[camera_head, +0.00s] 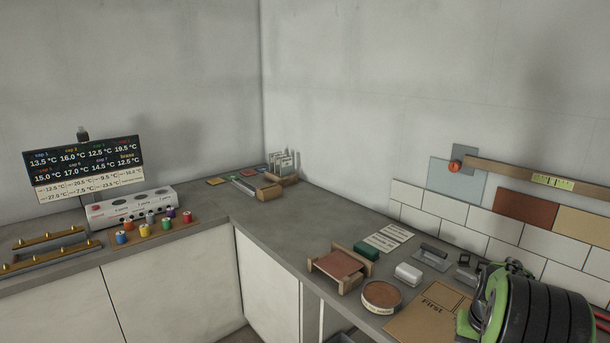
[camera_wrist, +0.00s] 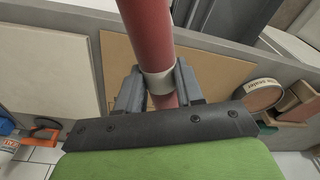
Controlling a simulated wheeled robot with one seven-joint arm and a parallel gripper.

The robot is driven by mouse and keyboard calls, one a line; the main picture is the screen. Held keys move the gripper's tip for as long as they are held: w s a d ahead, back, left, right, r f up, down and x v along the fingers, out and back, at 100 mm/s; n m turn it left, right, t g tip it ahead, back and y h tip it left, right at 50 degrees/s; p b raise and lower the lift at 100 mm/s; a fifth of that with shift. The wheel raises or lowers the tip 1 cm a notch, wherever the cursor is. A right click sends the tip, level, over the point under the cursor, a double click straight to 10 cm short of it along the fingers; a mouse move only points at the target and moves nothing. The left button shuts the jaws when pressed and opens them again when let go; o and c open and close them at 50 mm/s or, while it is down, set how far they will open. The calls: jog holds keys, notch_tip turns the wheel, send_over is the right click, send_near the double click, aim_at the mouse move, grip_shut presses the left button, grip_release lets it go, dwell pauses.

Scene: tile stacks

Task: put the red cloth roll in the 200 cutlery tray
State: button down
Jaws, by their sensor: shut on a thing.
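The red cloth roll (camera_wrist: 148,32) is in the wrist view, a long red cylinder with a pale band around it. My gripper (camera_wrist: 160,85) is shut on it at the band, with one dark finger on each side. The roll runs up out of the top of the wrist view, so its far end is hidden. In the head view my black and green arm fills the lower right, and the gripper's fingers are not clear there. No tray marked 200 can be read in either view.
Coloured spools (camera_head: 145,230) and a display (camera_head: 85,165) stand left. Bare counter lies near the corner.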

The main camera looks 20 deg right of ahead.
jog(key=w+a+f+n, duration=0.2)
jog(key=w+a+f, duration=0.3)
jog(key=a, duration=0.3)
jog(key=w+a+f+n, duration=0.2)
jog(key=w+a+f, duration=0.3)
jog(key=a, duration=0.3)
jog(key=a+f+n, duration=0.2)
jog(key=a+f, duration=0.1)
jog(key=a, duration=0.5)
jog(key=a+f+n+y, duration=0.1)
jog(key=a+f+n, duration=0.1)
jog(key=a, duration=0.7)
jog(key=shift+s+a+f+n, duration=0.2)
jog(key=shift+s+f+n, duration=0.1)
jog(key=shift+f, duration=0.5)
